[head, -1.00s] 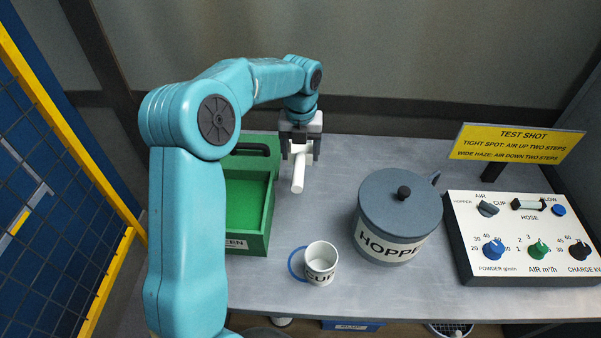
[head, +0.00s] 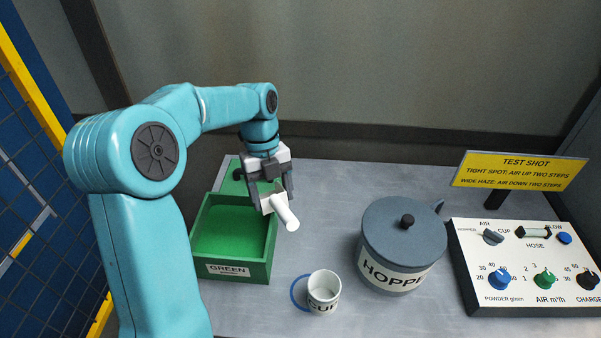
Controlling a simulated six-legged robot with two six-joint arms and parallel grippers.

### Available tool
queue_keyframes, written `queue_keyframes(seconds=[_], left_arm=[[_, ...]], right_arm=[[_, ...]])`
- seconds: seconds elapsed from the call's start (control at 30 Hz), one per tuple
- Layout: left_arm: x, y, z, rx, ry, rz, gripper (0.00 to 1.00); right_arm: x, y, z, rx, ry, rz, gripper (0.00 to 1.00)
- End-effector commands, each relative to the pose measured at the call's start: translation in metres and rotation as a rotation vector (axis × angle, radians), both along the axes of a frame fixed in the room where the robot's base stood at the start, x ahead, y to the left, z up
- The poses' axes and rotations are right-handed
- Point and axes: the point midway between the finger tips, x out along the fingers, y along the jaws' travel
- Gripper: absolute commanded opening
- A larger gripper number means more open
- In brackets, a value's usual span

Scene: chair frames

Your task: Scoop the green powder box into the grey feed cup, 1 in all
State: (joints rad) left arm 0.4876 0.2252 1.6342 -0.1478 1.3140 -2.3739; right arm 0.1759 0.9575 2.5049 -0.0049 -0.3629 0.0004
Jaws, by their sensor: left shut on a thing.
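My left gripper (head: 268,199) is shut on a white scoop (head: 285,212), whose round end points down and to the right. It is held above the right rim of the green powder box (head: 259,271). The box is open, labelled GREEN, with a flat green floor of powder inside. Whether anything is in the scoop or cup, I cannot tell. My right gripper is not in view.
The grey-blue lidded hopper (head: 402,243) stands right of the cup. The table (head: 330,200) is clear behind the cup.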

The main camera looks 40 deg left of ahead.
Motion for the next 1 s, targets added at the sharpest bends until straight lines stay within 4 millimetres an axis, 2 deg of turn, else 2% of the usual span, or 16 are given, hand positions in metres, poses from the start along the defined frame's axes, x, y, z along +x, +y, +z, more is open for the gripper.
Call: queue_keyframes(seconds=[0.03, 0.1, 0.2, 0.3, 0.63, 1.0], left_arm=[[-0.021, 0.009, 0.000, -0.017, 0.008, 0.076, 0.32], [-0.045, 0.022, 0.000, -0.046, 0.016, 0.165, 0.32], [-0.066, 0.037, 0.001, -0.082, 0.022, 0.243, 0.32], [-0.077, 0.048, 0.003, -0.110, 0.025, 0.284, 0.32], [-0.081, 0.051, -0.011, -0.145, 0.032, 0.295, 0.32], [-0.080, 0.051, -0.058, -0.144, 0.032, 0.294, 0.32]], right_arm=[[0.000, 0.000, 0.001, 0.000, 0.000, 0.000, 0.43], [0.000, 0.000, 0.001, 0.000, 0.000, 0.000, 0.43], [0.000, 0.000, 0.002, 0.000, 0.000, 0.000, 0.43], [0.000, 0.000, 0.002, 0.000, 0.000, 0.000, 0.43], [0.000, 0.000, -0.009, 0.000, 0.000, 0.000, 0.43], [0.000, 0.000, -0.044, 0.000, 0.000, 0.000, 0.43]])
